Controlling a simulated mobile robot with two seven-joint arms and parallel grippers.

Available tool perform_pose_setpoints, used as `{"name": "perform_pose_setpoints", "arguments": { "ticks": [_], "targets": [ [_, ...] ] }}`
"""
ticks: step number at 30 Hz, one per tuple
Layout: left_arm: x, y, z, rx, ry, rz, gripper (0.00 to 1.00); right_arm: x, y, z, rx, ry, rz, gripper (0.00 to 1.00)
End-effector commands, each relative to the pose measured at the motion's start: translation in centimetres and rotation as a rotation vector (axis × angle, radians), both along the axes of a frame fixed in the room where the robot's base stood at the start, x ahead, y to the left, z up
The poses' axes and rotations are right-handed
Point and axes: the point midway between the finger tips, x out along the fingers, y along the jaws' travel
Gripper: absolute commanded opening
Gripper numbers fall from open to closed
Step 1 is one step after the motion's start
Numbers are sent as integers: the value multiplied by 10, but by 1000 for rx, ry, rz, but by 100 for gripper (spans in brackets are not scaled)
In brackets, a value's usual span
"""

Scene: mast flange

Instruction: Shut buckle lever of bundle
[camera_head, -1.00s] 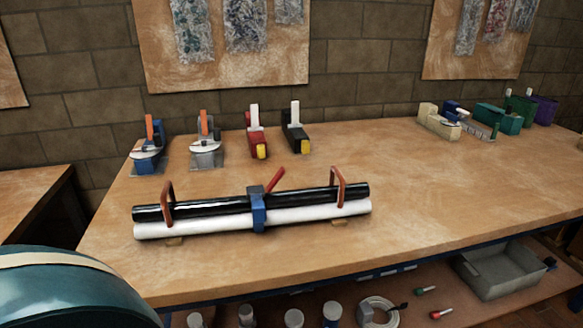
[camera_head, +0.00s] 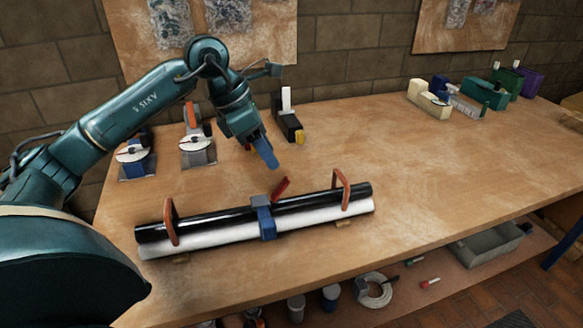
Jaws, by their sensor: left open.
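The bundle is a black tube (camera_head: 220,223) and a white tube (camera_head: 218,237) lying together on the bench. A blue buckle (camera_head: 265,222) wraps around their middle. Its red lever (camera_head: 281,187) stands up from the buckle, tilted to the right. My right gripper is not in view.
More coloured holders (camera_head: 485,93) stand at the back right. The bench (camera_head: 440,165) is clear right of the bundle.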

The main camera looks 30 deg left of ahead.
Motion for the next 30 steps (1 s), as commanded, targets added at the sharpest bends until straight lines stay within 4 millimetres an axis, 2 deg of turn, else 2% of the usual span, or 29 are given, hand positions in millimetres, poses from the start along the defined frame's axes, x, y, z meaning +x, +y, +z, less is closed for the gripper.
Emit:
{"name": "perform_pose_setpoints", "arguments": {
  "ticks": [2, 5, 8, 21, 25, 30],
  "targets": [
    [2, 16, 9, 54, -9, 25, 42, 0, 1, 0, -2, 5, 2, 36],
    [4, 21, 6, 76, -10, 35, 42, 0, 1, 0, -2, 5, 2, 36],
    [7, 17, -8, 76, -7, 33, 42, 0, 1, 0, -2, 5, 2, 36],
    [31, -7, -88, 71, -8, 32, 42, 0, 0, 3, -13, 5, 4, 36],
    [36, -11, -101, 70, -9, 32, 42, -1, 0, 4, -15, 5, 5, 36],
    [38, -13, -109, 71, -11, 32, 42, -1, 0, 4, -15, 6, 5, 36]
  ]
}}
